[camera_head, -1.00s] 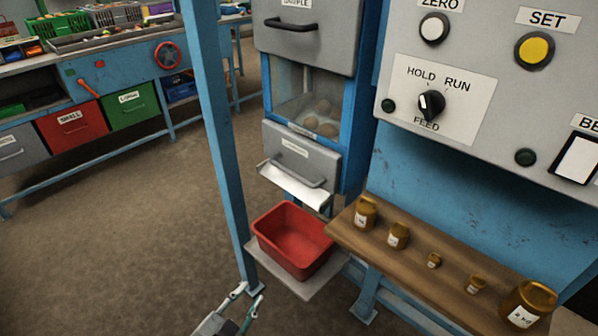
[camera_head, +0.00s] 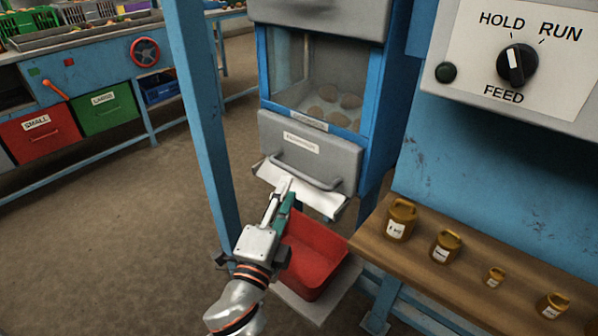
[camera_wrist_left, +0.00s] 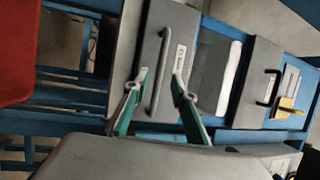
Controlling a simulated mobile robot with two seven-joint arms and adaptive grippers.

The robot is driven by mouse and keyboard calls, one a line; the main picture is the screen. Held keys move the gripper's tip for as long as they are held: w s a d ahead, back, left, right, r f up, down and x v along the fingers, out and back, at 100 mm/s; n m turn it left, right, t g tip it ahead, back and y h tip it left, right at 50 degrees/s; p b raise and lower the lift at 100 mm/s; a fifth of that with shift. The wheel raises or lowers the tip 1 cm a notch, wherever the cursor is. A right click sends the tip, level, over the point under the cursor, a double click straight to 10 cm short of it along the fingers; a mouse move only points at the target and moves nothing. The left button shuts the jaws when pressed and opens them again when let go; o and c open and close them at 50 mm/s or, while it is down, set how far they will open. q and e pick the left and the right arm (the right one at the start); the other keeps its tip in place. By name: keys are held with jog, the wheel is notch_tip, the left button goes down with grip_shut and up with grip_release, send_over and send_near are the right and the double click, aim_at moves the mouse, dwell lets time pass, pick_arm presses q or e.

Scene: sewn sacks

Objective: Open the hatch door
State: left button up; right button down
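The hatch door (camera_head: 309,150) is a grey panel with a white label and a grey bar handle (camera_head: 305,174), low on the blue cabinet. It looks shut, with a pale chute lip (camera_head: 300,194) under it. My left gripper (camera_head: 287,188) is in front of the lip, just below the handle's left part. In the left wrist view the door (camera_wrist_left: 186,28) and handle (camera_wrist_left: 157,85) appear sideways. There the open fingers (camera_wrist_left: 160,76) lie on either side of the handle, with nothing clearly held; whether they touch it I cannot tell. My right gripper is out of view.
A red bin (camera_head: 318,257) stands below the chute, partly behind my left arm. A window (camera_head: 312,85) above the door shows several round brown items. A blue post (camera_head: 203,120) stands left. A wooden shelf (camera_head: 470,275) with several brass weights is right.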

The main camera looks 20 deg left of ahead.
aim_at(295, 172)
pick_arm(q)
jog(key=w, duration=0.4)
jog(key=w+r, duration=0.1)
jog(key=w, duration=0.1)
jog(key=shift+w+a+r, duration=0.1)
jog(key=shift+w+a, duration=0.1)
jog(key=shift+w, duration=0.2)
grip_shut()
